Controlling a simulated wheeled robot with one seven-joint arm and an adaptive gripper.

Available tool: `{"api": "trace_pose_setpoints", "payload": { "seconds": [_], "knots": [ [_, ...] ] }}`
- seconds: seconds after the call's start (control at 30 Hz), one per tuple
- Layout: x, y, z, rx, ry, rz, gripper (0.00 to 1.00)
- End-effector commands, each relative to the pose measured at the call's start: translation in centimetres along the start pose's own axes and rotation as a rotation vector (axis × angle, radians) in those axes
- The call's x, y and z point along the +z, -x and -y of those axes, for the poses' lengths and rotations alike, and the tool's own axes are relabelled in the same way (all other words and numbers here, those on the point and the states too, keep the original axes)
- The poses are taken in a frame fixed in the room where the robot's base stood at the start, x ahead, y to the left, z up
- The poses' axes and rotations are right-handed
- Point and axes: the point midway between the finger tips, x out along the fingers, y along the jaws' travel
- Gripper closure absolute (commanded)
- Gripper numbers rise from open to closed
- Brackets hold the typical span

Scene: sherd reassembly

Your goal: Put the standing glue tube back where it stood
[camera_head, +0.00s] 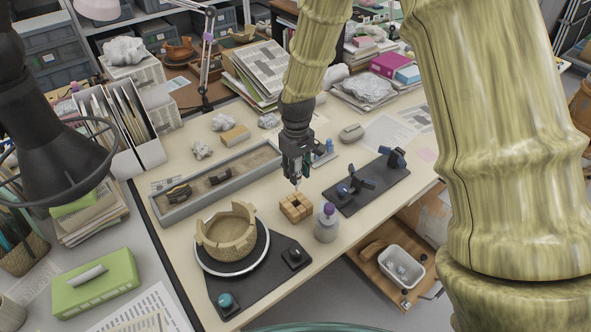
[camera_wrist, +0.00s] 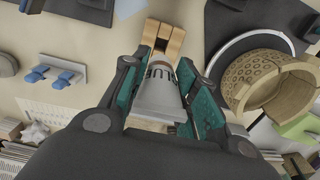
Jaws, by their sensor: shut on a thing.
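My gripper (camera_head: 297,165) is shut on the glue tube and holds it above the table. In the wrist view my gripper's fingers (camera_wrist: 158,68) press on both sides of the pale grey glue tube (camera_wrist: 158,92), with part of the word GLUE showing. In the head view only a small light tip of the tube (camera_head: 297,185) shows below the fingers. A small wooden block with square compartments (camera_head: 296,208) stands right under the tip. The block (camera_wrist: 174,40) also shows beyond the tube in the wrist view. Whether the tip touches or enters the block I cannot tell.
A bottle with a purple cap (camera_head: 327,224) stands close to the block's right. A bowl of joined sherds (camera_head: 228,235) sits on a turntable at the left. A dark mat with clamps (camera_head: 370,185) lies to the right, a long grey tray (camera_head: 165,212) behind left.

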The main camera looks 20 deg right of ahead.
Motion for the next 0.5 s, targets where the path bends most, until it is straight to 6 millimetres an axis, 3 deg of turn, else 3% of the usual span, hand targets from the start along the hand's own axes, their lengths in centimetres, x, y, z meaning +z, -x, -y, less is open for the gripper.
{"api": "trace_pose_setpoints", "payload": {
  "seconds": [0.5],
  "knots": [
    [-0.2,-1.8,0.2,0.0,0.003,0.0,0.85]
  ]
}}
